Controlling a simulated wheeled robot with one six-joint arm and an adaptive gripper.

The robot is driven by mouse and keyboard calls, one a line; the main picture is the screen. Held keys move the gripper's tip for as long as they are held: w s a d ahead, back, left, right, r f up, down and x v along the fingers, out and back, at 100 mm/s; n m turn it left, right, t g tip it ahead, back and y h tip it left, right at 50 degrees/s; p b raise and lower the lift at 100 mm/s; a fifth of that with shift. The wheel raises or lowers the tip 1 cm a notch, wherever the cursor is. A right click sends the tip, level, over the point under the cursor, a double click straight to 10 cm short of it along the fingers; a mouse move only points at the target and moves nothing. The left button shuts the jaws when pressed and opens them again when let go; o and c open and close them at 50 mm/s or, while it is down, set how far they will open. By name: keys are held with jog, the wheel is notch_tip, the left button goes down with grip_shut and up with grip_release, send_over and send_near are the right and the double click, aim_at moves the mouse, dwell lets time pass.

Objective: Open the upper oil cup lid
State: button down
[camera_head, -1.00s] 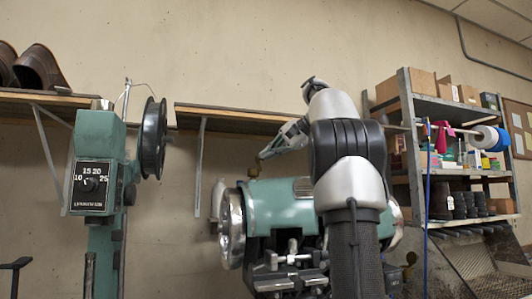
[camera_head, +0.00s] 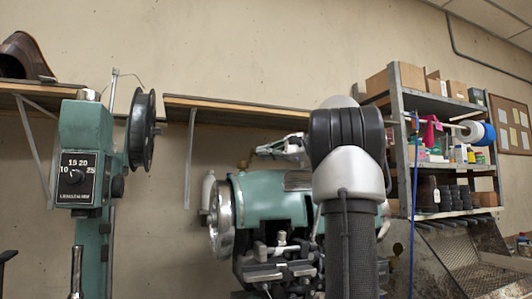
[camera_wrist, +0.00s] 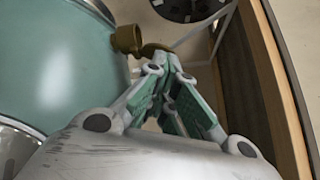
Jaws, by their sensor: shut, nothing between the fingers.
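The brass upper oil cup (camera_wrist: 127,40) juts from the machine's green rounded housing (camera_wrist: 60,70) in the wrist view. Its brass lid (camera_wrist: 156,48) shows as a thin piece sticking out beside the cup's mouth, tilted away from it; its exact angle is hard to tell. My gripper (camera_wrist: 166,66) is shut and empty, with its fingertips right at the lid, touching or nearly so. In the head view my gripper (camera_head: 258,151) is above the left end of the green housing (camera_head: 270,198), and the cup (camera_head: 243,164) is a small brownish spot just below its tips.
A wooden wall shelf (camera_head: 225,104) runs behind my gripper; its edge (camera_wrist: 280,90) is close on the right in the wrist view. A green post with a dial (camera_head: 78,178) and a black reel (camera_head: 141,130) stands left. A loaded rack (camera_head: 440,110) stands right.

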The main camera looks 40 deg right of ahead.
jog(key=c, duration=2.2)
grip_release()
jog(key=shift+w+f, duration=0.1)
jog(key=o, duration=0.7)
jog(key=shift+a, duration=0.1)
jog(key=shift+o, duration=0.2)
jog(key=shift+w+f, duration=0.1)
jog(key=shift+w, duration=0.1)
jog(key=shift+s, duration=0.1)
jog(key=v, duration=1.2)
